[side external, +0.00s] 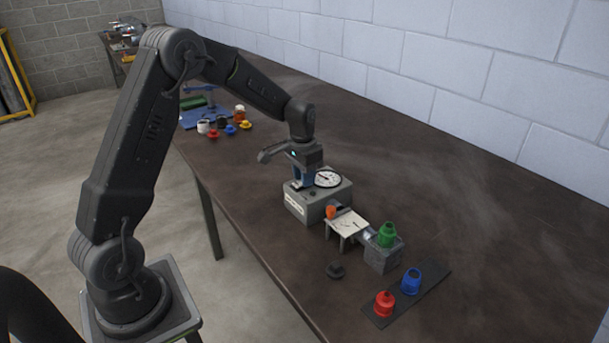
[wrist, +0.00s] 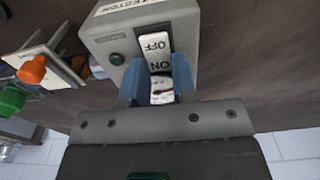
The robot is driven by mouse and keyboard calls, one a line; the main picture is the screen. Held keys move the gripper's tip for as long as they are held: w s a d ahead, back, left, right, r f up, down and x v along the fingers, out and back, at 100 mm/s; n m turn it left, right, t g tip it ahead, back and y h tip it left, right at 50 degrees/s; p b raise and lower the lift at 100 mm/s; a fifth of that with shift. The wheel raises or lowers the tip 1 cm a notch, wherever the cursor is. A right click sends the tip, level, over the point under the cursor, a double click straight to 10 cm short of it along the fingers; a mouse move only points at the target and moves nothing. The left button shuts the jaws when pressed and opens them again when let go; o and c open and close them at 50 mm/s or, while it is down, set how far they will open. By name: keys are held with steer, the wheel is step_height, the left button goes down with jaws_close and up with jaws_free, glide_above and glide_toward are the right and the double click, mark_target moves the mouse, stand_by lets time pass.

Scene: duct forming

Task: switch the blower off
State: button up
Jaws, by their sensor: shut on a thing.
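The blower is a grey box (side external: 308,207) on the dark bench, with a round white dial (side external: 327,178) on top; the box also shows in the wrist view (wrist: 102,38). Its switch (wrist: 156,50) is a white rocker marked OFF and ON, set in a dark slot. My gripper (side external: 299,184) is low over the top of the box, left of the dial. In the wrist view my gripper's blue fingers (wrist: 159,78) stand on either side of the ON end of the switch and are shut on it. The fingers partly hide that end.
A small white stand (side external: 346,223) with an orange piece (side external: 331,211) is beside the box. A green piece (side external: 386,235) sits on a grey block (side external: 383,258). Red (side external: 384,303) and blue (side external: 411,280) pieces stand on a dark strip. The bench's right side is clear.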

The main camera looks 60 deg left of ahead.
mark_target(294, 185)
steer(key=shift+s+r+t, duration=0.1)
steer(key=shift+s+t, duration=0.1)
steer(key=shift+t, duration=0.6)
steer(key=o, duration=0.9)
steer(key=s+r, duration=0.1)
steer(key=r, duration=0.8)
steer(key=s+r, duration=0.1)
steer(key=r, duration=0.3)
steer(key=shift+s+r, duration=0.3)
steer(key=shift+s, duration=0.05)
